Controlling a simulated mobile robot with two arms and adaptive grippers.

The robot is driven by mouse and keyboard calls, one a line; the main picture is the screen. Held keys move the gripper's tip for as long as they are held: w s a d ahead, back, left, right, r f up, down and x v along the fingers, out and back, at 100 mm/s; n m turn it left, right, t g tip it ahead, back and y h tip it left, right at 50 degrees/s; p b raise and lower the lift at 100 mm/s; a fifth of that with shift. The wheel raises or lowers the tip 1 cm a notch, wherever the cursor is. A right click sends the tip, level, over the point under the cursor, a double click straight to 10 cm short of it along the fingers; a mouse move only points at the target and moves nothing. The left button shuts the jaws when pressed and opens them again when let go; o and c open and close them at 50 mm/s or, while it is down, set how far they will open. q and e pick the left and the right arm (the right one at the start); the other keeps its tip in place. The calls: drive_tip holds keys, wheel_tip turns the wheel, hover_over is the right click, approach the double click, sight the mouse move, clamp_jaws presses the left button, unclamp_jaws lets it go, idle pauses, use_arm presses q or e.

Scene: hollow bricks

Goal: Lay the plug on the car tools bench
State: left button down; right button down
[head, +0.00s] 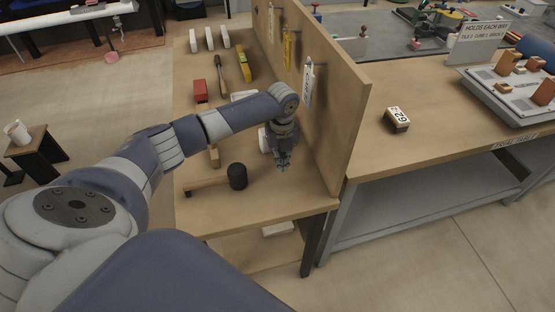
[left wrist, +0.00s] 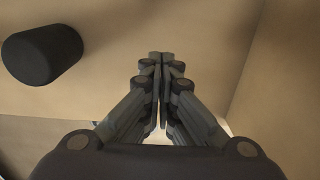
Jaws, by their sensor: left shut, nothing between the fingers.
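The wooden bench (head: 305,197) with hand tools on it stands in the middle of the head view, with an upright board along its right side. I cannot make out for sure which thing is the plug. My left gripper (head: 284,166) is low over the front part of the bench, close to the board. In the left wrist view its fingers (left wrist: 161,60) are shut together with nothing between them. A black cylindrical mallet head (head: 237,176) lies left of the gripper, apart from it; it also shows in the left wrist view (left wrist: 42,52). My right gripper is out of view.
The upright board (head: 345,130) rises just right of the gripper, with tools hanging on it. A red block (head: 200,90), a yellow level (head: 244,64) and white blocks lie farther back. A numbered block (head: 397,120) sits on the neighbouring bench. The bench's front right corner is bare.

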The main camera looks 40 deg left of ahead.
use_arm(q)
wheel_tip(320, 180, up, 7)
drive_tip(key=b, duration=0.1)
drive_tip(key=shift+w, duration=0.25)
idle(0.3)
